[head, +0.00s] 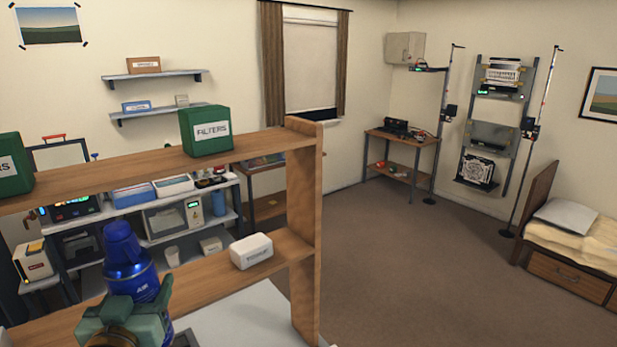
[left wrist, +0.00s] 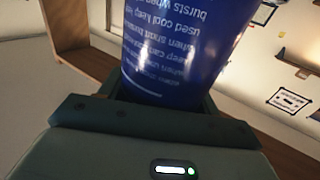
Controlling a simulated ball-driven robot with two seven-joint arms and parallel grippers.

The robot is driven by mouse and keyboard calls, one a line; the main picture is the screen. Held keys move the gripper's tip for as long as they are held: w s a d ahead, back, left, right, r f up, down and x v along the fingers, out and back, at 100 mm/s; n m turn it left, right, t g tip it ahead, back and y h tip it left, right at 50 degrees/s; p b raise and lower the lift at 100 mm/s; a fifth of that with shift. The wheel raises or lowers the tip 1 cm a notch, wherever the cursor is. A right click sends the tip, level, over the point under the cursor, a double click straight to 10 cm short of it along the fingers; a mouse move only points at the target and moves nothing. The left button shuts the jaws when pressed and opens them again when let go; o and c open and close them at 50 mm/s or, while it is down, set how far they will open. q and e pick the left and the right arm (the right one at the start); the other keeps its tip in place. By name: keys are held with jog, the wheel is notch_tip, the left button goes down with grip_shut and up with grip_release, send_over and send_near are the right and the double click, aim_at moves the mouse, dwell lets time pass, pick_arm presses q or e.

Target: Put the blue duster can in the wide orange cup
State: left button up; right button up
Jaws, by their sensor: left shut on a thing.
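The blue duster can (head: 130,265), with a darker blue cap, is held nearly upright, leaning slightly, at the lower left of the head view. My left gripper (head: 143,303) is shut on its lower body, in front of the wooden shelf unit. In the left wrist view the can (left wrist: 180,45) fills the space at the jaws (left wrist: 165,98), its white printed text facing the camera. The can's base is hidden in the head view. I cannot make out the wide orange cup in either view. My right gripper is not in view.
The wooden shelf (head: 210,283) runs close by the can, with a white box (head: 251,250) on its lower board and a green FILTERS box (head: 205,131) on its upper board. A pale surface (head: 245,322) lies below. Open carpet (head: 420,270) spreads to the right.

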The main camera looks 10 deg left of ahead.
pick_arm(q)
jog(key=d+f+m+h+b, duration=0.1)
jog(key=d+f+h+b, duration=0.1)
jog(key=d+f+b, duration=0.3)
jog(key=s+d+f+m+t+h+b, duration=0.1)
jog(key=d+f+b, duration=0.5)
jog(key=f, duration=0.7)
jog(key=s+d+f+m+h+b, duration=0.1)
jog(key=d+f+h+b, duration=0.3)
jog(key=f+b, duration=0.5)
jog(key=shift+d+f+m, duration=0.45)
jog(key=shift+d+m, duration=0.35)
jog(key=shift+d, duration=0.35)
jog(key=shift+s, duration=0.15)
